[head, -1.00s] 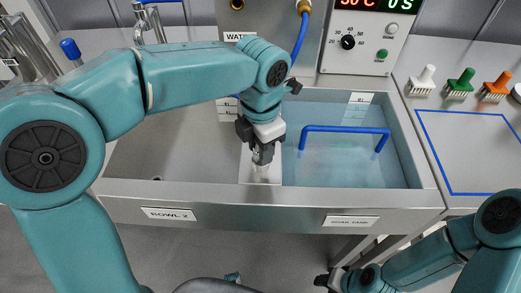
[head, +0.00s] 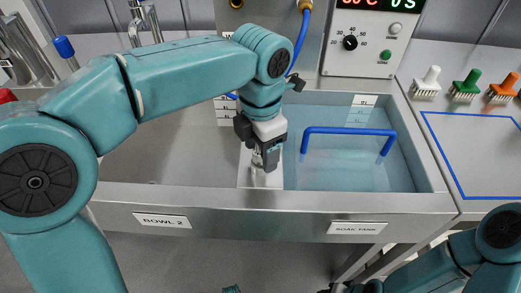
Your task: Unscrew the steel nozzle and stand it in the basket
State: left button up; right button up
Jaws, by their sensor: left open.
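My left gripper (head: 262,158) points down over the divider between the bowl and the soak tank. Its jaws are open around or just above a pale upright piece (head: 262,178). I cannot tell whether the jaws touch it. The steel nozzle is not clearly distinguishable; the gripper may cover it. A blue handle bar (head: 350,131), probably the basket's, spans the soak tank (head: 325,176); the basket's body is hard to make out. My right gripper (head: 333,287) barely shows at the bottom edge, and its jaws cannot be read.
The bowl labelled BOWL 2 (head: 165,188) lies left of the divider. A blue hose (head: 300,45) hangs behind my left wrist. White, green (head: 465,83) and orange brushes stand at right, behind a blue-outlined area (head: 480,150) that is clear. A control box (head: 370,40) stands at the back.

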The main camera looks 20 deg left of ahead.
pick_arm(q)
jog(key=m, duration=0.2)
jog(key=m+p, duration=0.1)
jog(key=m, duration=0.2)
jog(key=shift+r+m+p, duration=0.25)
jog(key=shift+m+p, duration=0.15)
jog(key=m, duration=0.2)
jog(key=m+p, duration=0.1)
jog(key=m, duration=0.1)
jog(key=shift+f+m, duration=0.2)
jog(key=shift+m, duration=0.2)
jog(key=m+p, duration=0.1)
jog(key=m, duration=0.1)
jog(key=shift+r+m, duration=0.15)
jog(key=shift+m, duration=0.15)
jog(key=m+p, duration=0.2)
jog(key=m, duration=0.6)
jog(key=shift+m+p, duration=0.3)
jog(key=shift+m, duration=0.1)
jog(key=shift+m+p, duration=0.4)
jog(key=shift+m, duration=1)
jog(key=shift+f, duration=0.2)
